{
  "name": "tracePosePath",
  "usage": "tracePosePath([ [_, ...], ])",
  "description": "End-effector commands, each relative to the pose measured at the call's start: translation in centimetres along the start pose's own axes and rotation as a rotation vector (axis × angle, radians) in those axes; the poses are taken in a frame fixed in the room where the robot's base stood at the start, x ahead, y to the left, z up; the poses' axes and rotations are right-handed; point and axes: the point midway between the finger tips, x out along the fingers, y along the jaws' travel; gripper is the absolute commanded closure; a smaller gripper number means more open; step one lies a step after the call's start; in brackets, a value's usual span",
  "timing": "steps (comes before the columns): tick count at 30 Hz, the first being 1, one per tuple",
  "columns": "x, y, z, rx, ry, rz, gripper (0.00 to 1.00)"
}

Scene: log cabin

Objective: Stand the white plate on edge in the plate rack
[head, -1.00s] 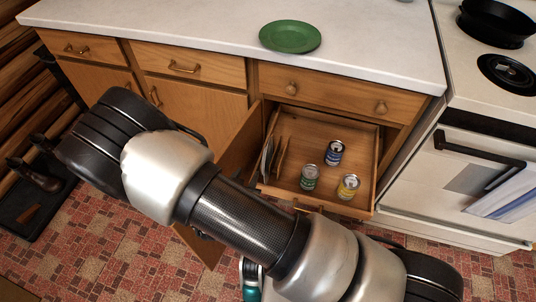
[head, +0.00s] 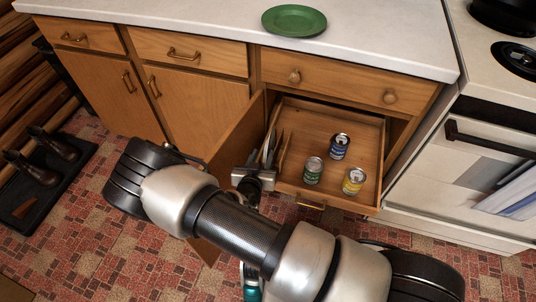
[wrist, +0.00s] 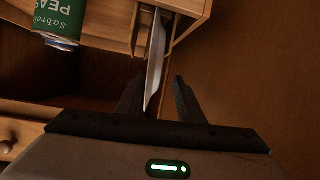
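A thin pale plate, seen nearly edge-on, stands upright in the wrist view (wrist: 156,58); it looks like the white plate. In the head view its grey-white edge (head: 267,150) shows at the left side of the pulled-out wooden drawer, beside thin wooden slats (head: 283,152) that may be the plate rack. My gripper (wrist: 155,92) is open, with its fingers on either side of the plate's near edge. There is a gap between the plate and the right finger; whether the left finger touches it I cannot tell. My gripper also shows at the drawer's left front corner (head: 261,168).
The open cabinet door (head: 235,140) stands close left of my gripper. A green plate (head: 294,20) lies on the counter (head: 200,18). The stove (head: 490,150) is at right.

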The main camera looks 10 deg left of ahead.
Motion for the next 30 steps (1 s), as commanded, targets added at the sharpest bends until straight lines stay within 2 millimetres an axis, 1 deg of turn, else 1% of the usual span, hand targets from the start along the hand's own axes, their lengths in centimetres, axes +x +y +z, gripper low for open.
tracePosePath([
  [5,1.1,0.2,0.3,0.0,0.001,0.001,0.66],
  [10,3.6,0.9,0.7,-0.001,0.001,0.001,0.66],
  [13,4.9,0.8,0.6,0.001,0.0,0.0,0.66],
  [15,5.3,0.8,0.4,0.001,0.001,0.0,0.66],
  [20,5.3,0.8,0.3,0.0,0.0,0.0,0.66],
  [21,5.3,0.8,0.3,0.0,0.0,0.0,0.67],
  [27,5.3,0.8,0.3,0.0,0.0,0.0,1.0],
  [30,5.3,0.8,0.3,0.0,0.0,0.0,1.0],
])
